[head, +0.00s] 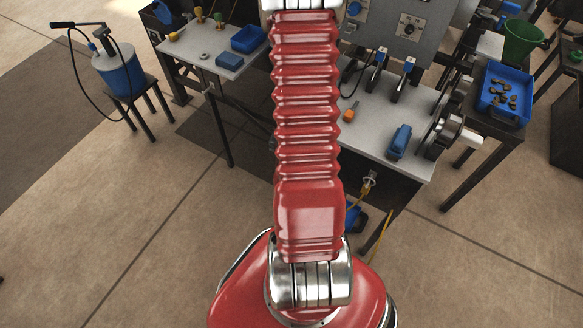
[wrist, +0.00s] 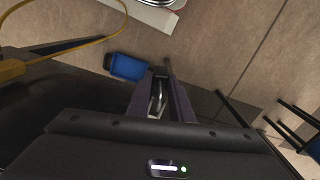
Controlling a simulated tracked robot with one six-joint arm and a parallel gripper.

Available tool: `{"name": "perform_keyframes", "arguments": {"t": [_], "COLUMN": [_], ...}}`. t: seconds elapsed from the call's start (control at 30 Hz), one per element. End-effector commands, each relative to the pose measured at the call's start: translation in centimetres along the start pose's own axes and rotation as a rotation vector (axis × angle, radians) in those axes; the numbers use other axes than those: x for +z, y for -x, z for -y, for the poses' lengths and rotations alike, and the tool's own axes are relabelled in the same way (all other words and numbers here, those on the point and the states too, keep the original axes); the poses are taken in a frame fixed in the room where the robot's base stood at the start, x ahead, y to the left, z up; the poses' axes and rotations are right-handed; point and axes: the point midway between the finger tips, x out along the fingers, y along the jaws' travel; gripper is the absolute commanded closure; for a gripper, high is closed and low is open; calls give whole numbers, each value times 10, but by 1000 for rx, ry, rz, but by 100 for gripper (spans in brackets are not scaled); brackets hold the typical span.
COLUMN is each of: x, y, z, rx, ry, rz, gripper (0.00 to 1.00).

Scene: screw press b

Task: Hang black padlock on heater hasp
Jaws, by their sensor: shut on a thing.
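My gripper (wrist: 161,76) shows in the wrist view, with its two dark fingers pointing up the picture. It is shut on what looks like the black padlock (wrist: 156,99). A silver shackle loop shows between the fingers, and the dark body is hard to tell from them. In the head view my red arm reaches away over the workbench, and the gripper is out of the picture. A grey control cabinet (head: 385,30) stands on the bench behind the arm. I cannot make out which part is the heater hasp.
The grey bench (head: 380,130) holds a blue object (head: 399,140) and an orange-handled tool (head: 351,112). A yellow cable (wrist: 75,48) crosses the wrist view beside a blue object (wrist: 127,67). A side table (head: 180,48) stands left, a blue tray (head: 505,95) right. Front floor is clear.

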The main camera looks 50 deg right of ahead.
Motion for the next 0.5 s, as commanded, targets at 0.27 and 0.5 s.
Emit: {"name": "perform_keyframes", "arguments": {"t": [0.27,0.5], "x": [-1,0], "y": [0,0], "z": [0,0], "rx": [-1,-1], "ry": [1,0], "rz": [-2,-1], "gripper": [78,61]}}
